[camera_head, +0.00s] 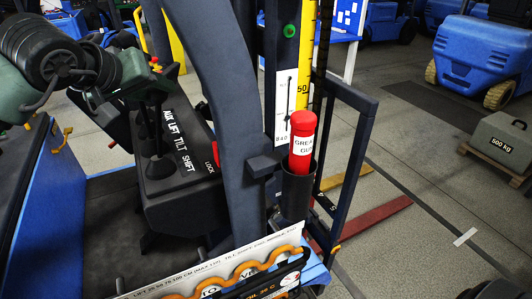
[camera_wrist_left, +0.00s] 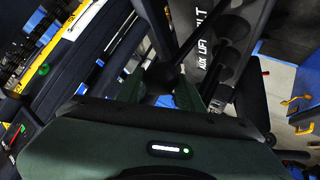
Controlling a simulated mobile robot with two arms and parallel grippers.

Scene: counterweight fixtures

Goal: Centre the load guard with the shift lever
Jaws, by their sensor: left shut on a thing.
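My left gripper (camera_head: 150,88) comes in from the left above the lever console and is shut on a black lever knob (camera_wrist_left: 160,78). The gripper's green fingers (camera_wrist_left: 163,92) close around the knob in the left wrist view. The held lever seems to be the shift lever (camera_head: 157,135), at the near end of the row; the gripper hides its top. The console (camera_head: 190,190) is labelled AUX, LIFT, TILT, SHIFT. A dark upright frame (camera_head: 357,145), apparently the load guard, stands right of the mast. Its centring cannot be judged here.
A red grease canister (camera_head: 301,140) sits in a black holder beside the thick dark post (camera_head: 225,120). A red LOCK control (camera_head: 216,153) is beside the levers. A 500 kg weight (camera_head: 502,140) rests on a pallet at right.

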